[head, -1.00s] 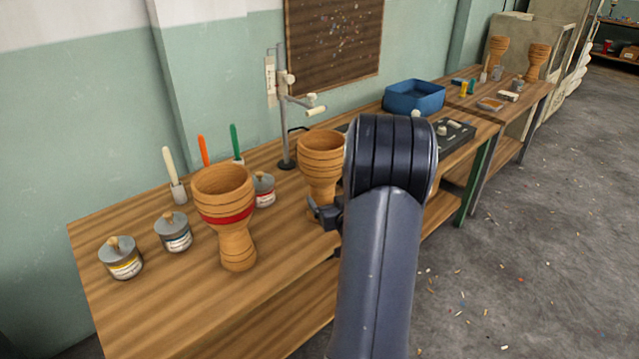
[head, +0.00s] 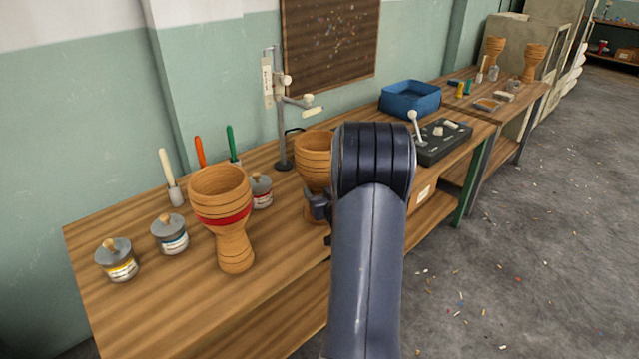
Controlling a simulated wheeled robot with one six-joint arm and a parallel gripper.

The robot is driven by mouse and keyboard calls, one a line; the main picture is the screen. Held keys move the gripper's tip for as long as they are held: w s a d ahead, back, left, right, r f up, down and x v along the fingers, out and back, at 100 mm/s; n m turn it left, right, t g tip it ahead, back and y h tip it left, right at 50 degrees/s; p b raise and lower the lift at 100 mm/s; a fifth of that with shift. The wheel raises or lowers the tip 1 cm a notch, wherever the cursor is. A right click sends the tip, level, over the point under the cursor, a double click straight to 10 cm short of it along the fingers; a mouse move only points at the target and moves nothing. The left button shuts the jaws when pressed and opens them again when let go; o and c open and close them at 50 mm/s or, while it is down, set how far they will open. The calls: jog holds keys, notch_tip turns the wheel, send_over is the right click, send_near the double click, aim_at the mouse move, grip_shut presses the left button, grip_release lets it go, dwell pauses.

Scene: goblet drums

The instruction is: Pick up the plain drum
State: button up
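The plain drum (head: 313,153) is a wooden goblet drum without a stripe, standing upright on the workbench (head: 167,293). My arm covers its right side and part of its lower body. My gripper (head: 317,208) shows only in part, as a dark finger piece in front of the drum's narrow stem. I cannot tell whether it touches the drum or how far its fingers are apart. A similar drum with a red band (head: 222,210) stands upright to the left, apart from my gripper.
Paint tins (head: 170,234) and brushes in holders stand around the red-banded drum. A metal stand (head: 283,120) rises behind the plain drum. A blue tray (head: 411,99) and a dark control box (head: 440,143) lie farther right. Two more drums (head: 534,62) stand on the far bench.

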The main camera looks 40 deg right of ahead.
jog(key=c, duration=0.9)
jog(key=shift+r, duration=0.1)
jog(key=shift+c, duration=0.2)
